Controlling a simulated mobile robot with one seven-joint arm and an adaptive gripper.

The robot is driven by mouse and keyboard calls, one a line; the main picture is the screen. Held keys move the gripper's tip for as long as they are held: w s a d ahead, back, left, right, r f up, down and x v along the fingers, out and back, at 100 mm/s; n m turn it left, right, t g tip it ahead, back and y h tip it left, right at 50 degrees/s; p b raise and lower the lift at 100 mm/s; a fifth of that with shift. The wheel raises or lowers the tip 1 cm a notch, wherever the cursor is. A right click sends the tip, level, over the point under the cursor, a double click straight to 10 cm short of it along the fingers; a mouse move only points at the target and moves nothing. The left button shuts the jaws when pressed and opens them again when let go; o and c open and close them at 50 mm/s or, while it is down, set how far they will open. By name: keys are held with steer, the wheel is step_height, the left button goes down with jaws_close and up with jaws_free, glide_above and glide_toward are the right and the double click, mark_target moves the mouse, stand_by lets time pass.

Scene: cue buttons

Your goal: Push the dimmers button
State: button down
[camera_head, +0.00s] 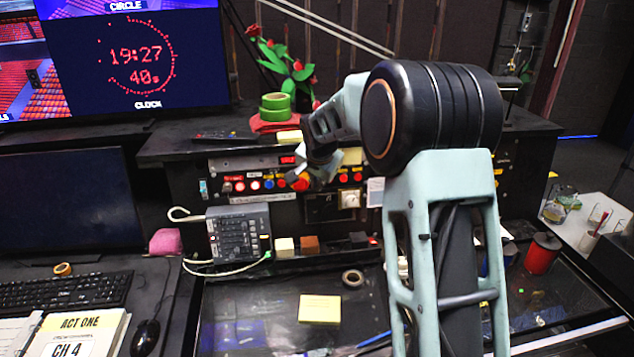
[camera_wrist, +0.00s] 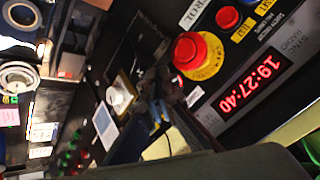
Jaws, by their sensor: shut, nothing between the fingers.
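A row of labelled cue buttons runs along the dark console panel in the head view, with red buttons (camera_head: 254,184) and a blue button (camera_head: 268,184) on the left part. A large red button with a yellow ring (camera_head: 300,182) sits near the middle, and it also shows in the wrist view (camera_wrist: 196,52). More red buttons (camera_head: 358,177) lie right of my gripper. I cannot read which label says dimmers. My gripper (camera_head: 322,172) is shut and empty, close in front of the panel beside the large red button. In the wrist view its dark fingertips (camera_wrist: 176,88) are near that button; contact is unclear.
A red digital clock display (camera_wrist: 252,86) is on the panel. A grey mixer (camera_head: 238,233) with a cable stands below the buttons. A tape roll (camera_head: 353,278) and yellow notes (camera_head: 320,308) lie on the desk.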

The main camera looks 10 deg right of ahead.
steer(key=shift+w, duration=0.15)
stand_by(0.3)
steer(key=shift+w+r, duration=0.1)
steer(key=shift+w, duration=0.1)
steer(key=shift+s+d+b, duration=0.1)
steer(key=shift+s+b, duration=0.05)
steer(key=shift+b, duration=0.45)
steer(key=shift+s, duration=0.15)
steer(key=s+b, duration=0.1)
steer(key=s, duration=0.1)
steer(key=s+b, duration=0.1)
steer(key=s, duration=0.1)
steer(key=s+b, duration=0.1)
steer(key=shift+s+r, duration=0.3)
steer(key=shift+s, duration=0.1)
steer(key=shift+b, duration=0.3)
